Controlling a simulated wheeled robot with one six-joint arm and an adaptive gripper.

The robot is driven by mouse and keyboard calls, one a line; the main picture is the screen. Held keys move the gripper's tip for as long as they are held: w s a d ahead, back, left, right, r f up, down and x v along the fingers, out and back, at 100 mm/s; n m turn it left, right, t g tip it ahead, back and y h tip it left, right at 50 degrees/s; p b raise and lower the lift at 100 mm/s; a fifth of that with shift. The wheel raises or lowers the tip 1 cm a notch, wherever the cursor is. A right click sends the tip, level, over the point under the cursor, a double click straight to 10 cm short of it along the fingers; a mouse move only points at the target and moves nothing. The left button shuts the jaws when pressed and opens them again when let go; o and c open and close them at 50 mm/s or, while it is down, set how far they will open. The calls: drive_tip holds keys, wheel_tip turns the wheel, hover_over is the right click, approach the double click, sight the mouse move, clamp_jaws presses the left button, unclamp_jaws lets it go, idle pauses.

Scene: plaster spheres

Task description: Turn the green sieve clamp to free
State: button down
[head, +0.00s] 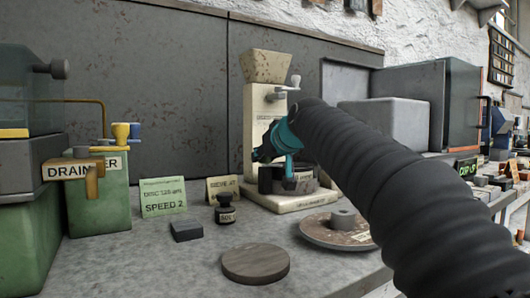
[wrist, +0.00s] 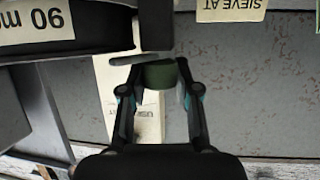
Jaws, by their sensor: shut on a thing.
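The green sieve clamp (wrist: 158,76) shows in the wrist view as a short, dark green block between my fingertips. My gripper (wrist: 160,70) is shut on it, one finger on each side. In the head view my gripper (head: 266,152) is at the front of the cream sieve machine (head: 252,112), by its dark round sieve (head: 303,184). The clamp is hidden there behind the gripper. In the wrist view the sieve's edge carries a "90" label (wrist: 35,22). I cannot tell the clamp's turn angle.
A "SIEVE AT" card (head: 221,187), a green "SPEED 2" card (head: 163,198), a small black jar (head: 225,209) and a round grey disc (head: 255,264) stand left of my arm. A plate with a knob (head: 337,231) lies close by. A grey box (head: 397,121) stands behind.

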drive_tip(key=m+t+h+p, duration=0.1)
drive_tip(key=m+h, duration=0.1)
drive_tip(key=h, duration=0.1)
drive_tip(key=shift+a+m, duration=0.15)
drive_tip(key=shift+m, duration=0.25)
drive_tip(key=shift+m+h, duration=1.2)
drive_tip(key=shift+h, duration=0.3)
drive_tip(key=shift+m+h+b, duration=0.5)
drive_tip(key=shift+m+h, duration=0.5)
drive_tip(key=shift+h, duration=0.2)
drive_tip(key=c, duration=0.8)
unclamp_jaws()
